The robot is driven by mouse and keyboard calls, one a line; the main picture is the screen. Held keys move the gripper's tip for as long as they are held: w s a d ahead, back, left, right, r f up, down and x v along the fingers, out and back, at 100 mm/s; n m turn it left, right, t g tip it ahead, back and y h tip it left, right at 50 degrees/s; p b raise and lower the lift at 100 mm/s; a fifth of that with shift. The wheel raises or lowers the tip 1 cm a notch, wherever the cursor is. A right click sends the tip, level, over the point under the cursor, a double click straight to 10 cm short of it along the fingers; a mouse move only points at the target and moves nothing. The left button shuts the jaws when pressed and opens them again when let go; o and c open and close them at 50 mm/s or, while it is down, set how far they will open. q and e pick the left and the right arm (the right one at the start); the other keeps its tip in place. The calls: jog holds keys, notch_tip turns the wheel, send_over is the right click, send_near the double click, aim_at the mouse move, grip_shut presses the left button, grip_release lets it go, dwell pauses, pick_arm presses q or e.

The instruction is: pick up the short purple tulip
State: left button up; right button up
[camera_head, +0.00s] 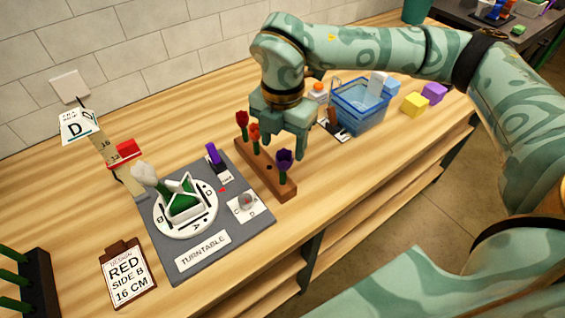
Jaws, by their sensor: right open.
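A purple tulip (284,160) stands upright at the near right end of a wooden flower rack (266,171). Two red or orange-red tulips, one red (242,120) and one orange-red (253,133), stand at the rack's far left end. My right gripper (284,141) is open, with its fingers pointing down above and behind the rack, close to the purple tulip. I cannot tell whether a finger touches the flower. The fingers look empty. My left gripper is out of view.
A grey mat holds a white turntable (160,217) with a green and white piece. A blue basket (360,112), a yellow block (414,104) and a purple block (434,93) stand at right. Bare tabletop lies right of the rack.

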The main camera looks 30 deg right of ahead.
aim_at(283, 153)
jog(key=f, duration=0.4)
jog(key=shift+s+a+f+b, duration=0.1)
jog(key=shift+s+f+b, duration=0.15)
jog(key=shift+f+b, duration=0.15)
jog(key=c, duration=0.8)
jog(key=shift+r, duration=0.1)
